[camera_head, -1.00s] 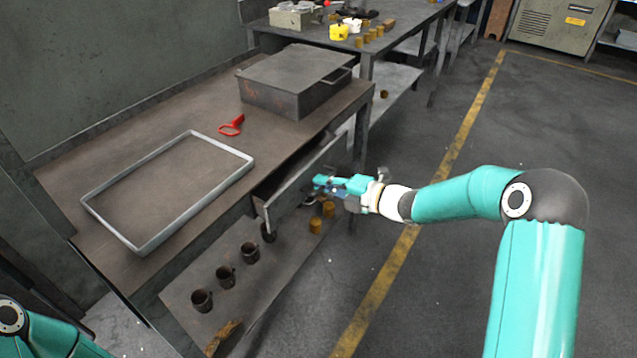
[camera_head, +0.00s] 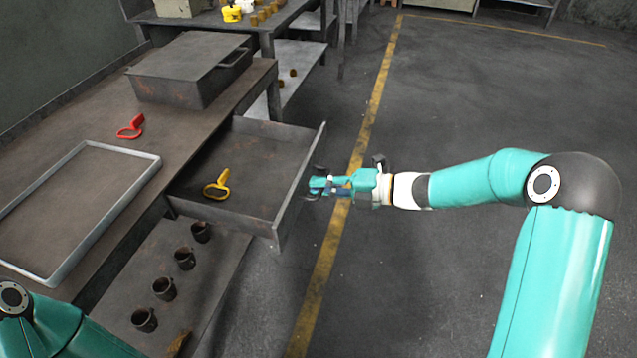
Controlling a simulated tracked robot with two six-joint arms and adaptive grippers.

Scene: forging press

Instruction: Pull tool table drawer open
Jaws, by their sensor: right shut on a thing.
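The tool table (camera_head: 105,165) stands at the left with its grey drawer (camera_head: 262,160) pulled well out to the right. A yellow-handled tool (camera_head: 218,186) lies inside the drawer. My right gripper (camera_head: 316,187) is at the outer face of the drawer front and is shut on the drawer's handle, which the fingers mostly hide. My left arm shows only in part at the bottom left; its gripper is out of view.
On the tabletop are a red-handled tool (camera_head: 131,127), an empty metal frame tray (camera_head: 150,168) and a dark lidded box (camera_head: 190,70). Several dark mugs (camera_head: 164,289) stand on the lower shelf. The floor right of the drawer is clear.

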